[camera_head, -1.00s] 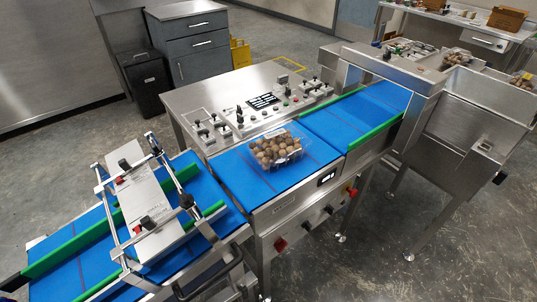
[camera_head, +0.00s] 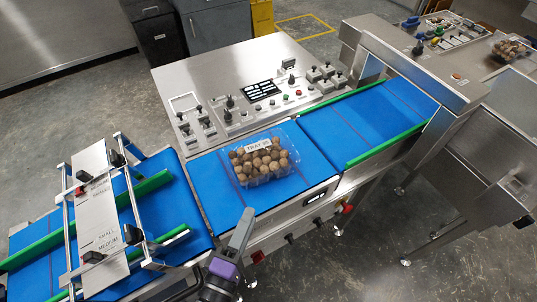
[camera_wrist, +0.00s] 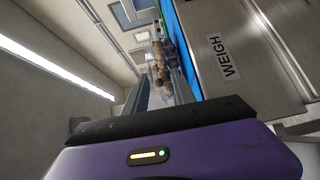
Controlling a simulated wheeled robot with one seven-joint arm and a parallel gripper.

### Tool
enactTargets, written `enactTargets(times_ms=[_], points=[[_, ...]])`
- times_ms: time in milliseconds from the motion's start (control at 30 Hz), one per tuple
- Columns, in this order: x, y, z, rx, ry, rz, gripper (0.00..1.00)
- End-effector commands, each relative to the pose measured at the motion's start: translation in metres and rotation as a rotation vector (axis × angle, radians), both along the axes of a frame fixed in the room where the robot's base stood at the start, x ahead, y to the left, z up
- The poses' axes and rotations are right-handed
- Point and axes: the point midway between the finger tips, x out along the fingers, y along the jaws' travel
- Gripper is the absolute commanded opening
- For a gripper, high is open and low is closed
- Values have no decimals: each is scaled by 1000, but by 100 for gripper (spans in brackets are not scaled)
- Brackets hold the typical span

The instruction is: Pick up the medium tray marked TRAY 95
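A clear clamshell tray (camera_head: 264,179) filled with round brown items sits on the blue weigh belt in the middle of the head view. Its white label reads "TRAY" with a number that I cannot read surely. The tray also shows small in the wrist view (camera_wrist: 160,72), ahead of my gripper. My gripper (camera_head: 243,218), grey with a purple body, is at the front edge of the belt in the head view, below and left of the tray and apart from it.
A guide frame (camera_head: 108,220) marked SMALL and MEDIUM stands over the left belt. Green rails (camera_head: 387,143) edge the right belt, which runs under a metal housing (camera_head: 425,70). A control table (camera_head: 215,75) stands behind. Another filled tray (camera_head: 508,49) is at upper right.

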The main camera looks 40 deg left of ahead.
Motion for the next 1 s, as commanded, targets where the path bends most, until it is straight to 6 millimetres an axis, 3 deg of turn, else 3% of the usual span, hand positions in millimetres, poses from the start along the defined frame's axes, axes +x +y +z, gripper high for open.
enactTargets(times_ms=[367,700,967,1000], points=[[29,16,10,0,-21,-1,31],[70,29,13,-1,-19,-1,31],[73,30,12,0,-19,0,31],[73,30,12,0,-19,0,28]])
